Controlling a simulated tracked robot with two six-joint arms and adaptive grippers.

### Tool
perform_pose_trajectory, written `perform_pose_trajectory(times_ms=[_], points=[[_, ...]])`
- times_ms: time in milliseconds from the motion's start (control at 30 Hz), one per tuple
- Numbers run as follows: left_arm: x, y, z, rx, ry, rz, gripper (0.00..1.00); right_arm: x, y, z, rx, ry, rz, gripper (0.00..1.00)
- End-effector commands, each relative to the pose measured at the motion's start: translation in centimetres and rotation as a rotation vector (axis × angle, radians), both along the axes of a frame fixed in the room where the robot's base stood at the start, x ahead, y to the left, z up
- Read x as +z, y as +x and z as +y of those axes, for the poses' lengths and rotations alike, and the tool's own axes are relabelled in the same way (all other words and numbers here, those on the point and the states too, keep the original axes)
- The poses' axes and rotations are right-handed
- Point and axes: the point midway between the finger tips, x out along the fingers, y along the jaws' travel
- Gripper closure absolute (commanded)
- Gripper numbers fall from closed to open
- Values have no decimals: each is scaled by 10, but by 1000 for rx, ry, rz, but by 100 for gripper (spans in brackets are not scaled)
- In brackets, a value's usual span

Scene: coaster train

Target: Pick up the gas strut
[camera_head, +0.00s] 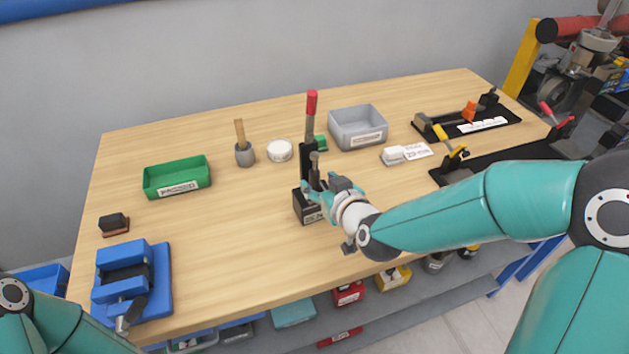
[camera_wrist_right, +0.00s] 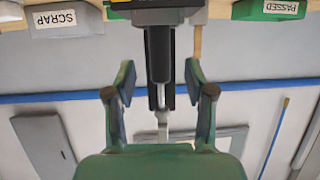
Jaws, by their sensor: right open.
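The gas strut (camera_head: 314,162) stands upright in a small black labelled block (camera_head: 307,211) near the middle of the table, in the head view. In the right wrist view the strut (camera_wrist_right: 160,55) is a dark cylinder with a thin bright rod, lying between my finger pads with a gap on each side. My right gripper (camera_head: 317,190) is open around the strut, just above the block, and hides part of it. It also shows in the right wrist view (camera_wrist_right: 160,80). My left arm shows at the lower left corner, but its gripper is out of frame.
A green tray (camera_head: 178,191), a grey bin (camera_head: 358,143), a mallet (camera_head: 244,155) and a white round tub (camera_head: 280,151) lie around. A blue vise (camera_head: 160,290) is front left. The left-centre tabletop is clear.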

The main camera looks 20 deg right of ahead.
Motion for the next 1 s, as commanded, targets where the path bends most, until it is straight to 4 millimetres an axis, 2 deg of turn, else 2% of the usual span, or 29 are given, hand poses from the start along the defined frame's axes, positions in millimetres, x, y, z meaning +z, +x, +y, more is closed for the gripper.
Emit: perform_pose_trajectory(times_ms=[100,200,467,700,800,1000], points=[[6,0,0,0,0,0,6,-5,15,2,0,0,1,46],[7,0,0,0,0,0,6,-8,21,2,-1,1,0,46],[7,0,0,0,0,0,6,-10,23,3,0,1,-1,46],[7,0,0,0,0,0,6,-9,23,3,0,0,-1,86],[7,0,0,0,0,0,6,-9,23,3,0,0,-1,100],[7,0,0,0,0,0,6,-9,23,3,0,0,-2,100]])
